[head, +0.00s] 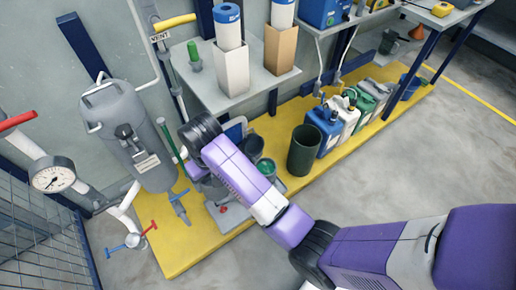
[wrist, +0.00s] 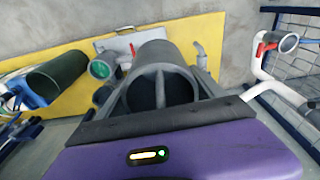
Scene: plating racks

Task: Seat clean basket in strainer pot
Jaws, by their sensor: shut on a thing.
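My gripper (wrist: 160,100) points down at a grey, round, open-topped cylinder (wrist: 160,52) in the wrist view. A bar crosses its dark mouth, between my jaws. I take the piece held there to be the clean basket, but its body is not seen clearly. Whether the cylinder is the basket's own wall or the strainer pot around it, I cannot tell. In the head view my gripper (head: 196,171) is mostly hidden behind my purple arm, low over the grey tray (head: 234,217) on the yellow platform. My fingertips are hidden in both views.
Dark pots, one with a green inside (head: 265,168), stand right of my gripper, beside a dark green bin (head: 304,149). A grey tank (head: 129,133) and a blue-handled valve (head: 179,204) are close on the left. Several jugs (head: 325,127) line the platform. Open floor lies in front.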

